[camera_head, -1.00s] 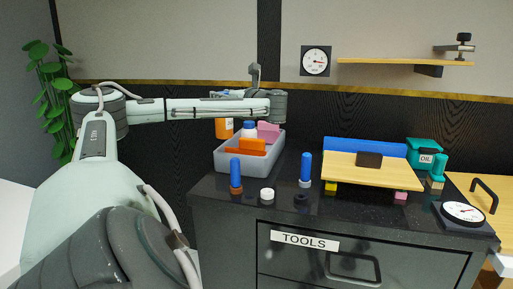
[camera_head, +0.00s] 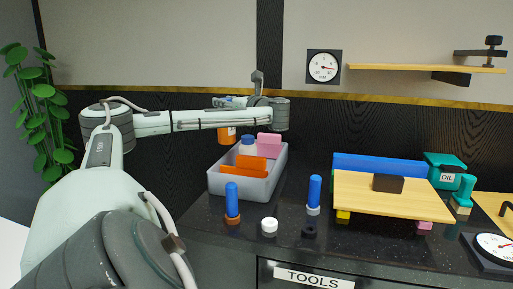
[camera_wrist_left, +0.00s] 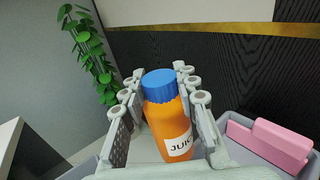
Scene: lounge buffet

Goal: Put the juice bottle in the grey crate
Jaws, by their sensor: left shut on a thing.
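The juice bottle (camera_wrist_left: 166,125) is orange with a blue cap and a "JUIC" label; it stands nearly upright between the fingers of my left gripper (camera_wrist_left: 160,75) in the left wrist view. My left gripper is shut on it. In the head view the bottle's orange body (camera_head: 226,136) shows beneath my left wrist, by the far left of the grey crate (camera_head: 262,188); its cap is hidden there. I cannot tell whether it is over the crate or behind it. The crate's wall also shows in the left wrist view (camera_wrist_left: 235,152). My right gripper is not in view.
The crate holds a pink block (camera_head: 268,141), orange pieces (camera_head: 245,170) and a blue-capped item (camera_head: 247,144). A wooden board (camera_head: 390,200) is to the right. The dark wall (camera_head: 320,125) is behind.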

